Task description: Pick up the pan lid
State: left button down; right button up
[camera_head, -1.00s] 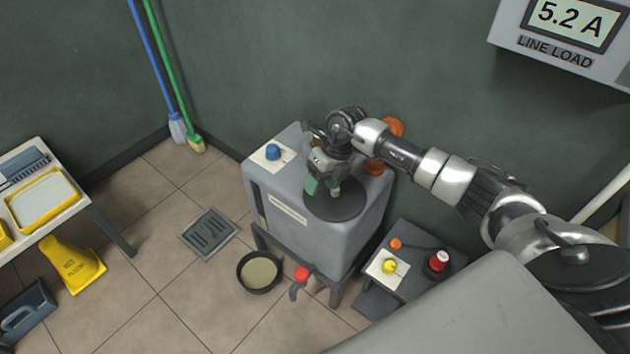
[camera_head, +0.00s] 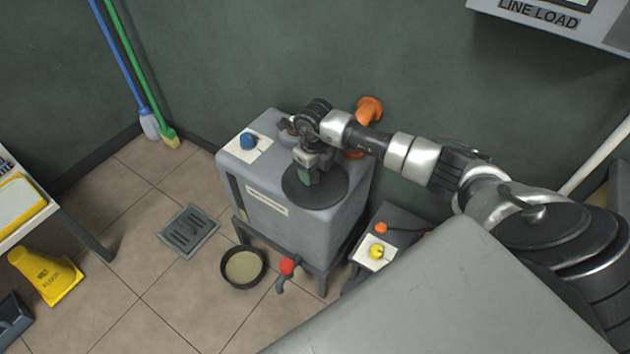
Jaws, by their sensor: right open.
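The pan lid (camera_head: 326,195) looks like the dark round disc lying flat on top of the grey tank (camera_head: 285,230). My right gripper (camera_head: 307,178) is open and points down over the far left part of the disc. Its greenish fingers hide the middle of the disc, so any knob there is hidden. I cannot tell whether the fingers touch it. A dark round pan (camera_head: 229,281) with pale yellowish contents stands on the floor in front of the tank. My left gripper is not in view.
A blue knob (camera_head: 249,140) sits on the tank's top left, and an orange fitting (camera_head: 369,108) behind it. A red-handled tap (camera_head: 287,267) sticks out in front. A low box with a yellow button (camera_head: 376,251) stands at right. A large grey surface (camera_head: 450,300) fills the lower right.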

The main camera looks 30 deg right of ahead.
jog(key=shift+f, duration=0.6)
jog(key=c, duration=1)
